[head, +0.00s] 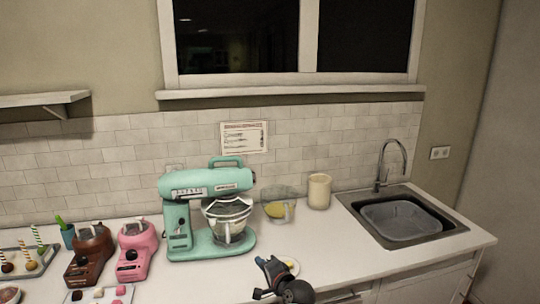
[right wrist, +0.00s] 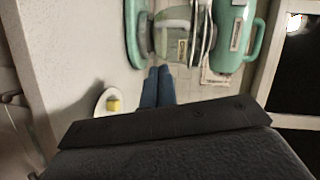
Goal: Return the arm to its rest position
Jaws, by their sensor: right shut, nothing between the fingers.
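My right gripper (head: 269,265) is in the lower middle of the head view, in front of the counter's front part. Its blue fingers are together with nothing between them; they also show in the right wrist view (right wrist: 158,85). My left gripper is not in the head view.
A mint-green stand mixer (head: 180,222) stands behind the right gripper. A small plate with a yellow piece (right wrist: 113,104) lies beside the fingers. A clear bowl (head: 278,207), a cream canister (head: 319,191) and a sink (head: 424,240) are to the right. Brown (head: 88,262) and pink (head: 137,255) machines stand left.

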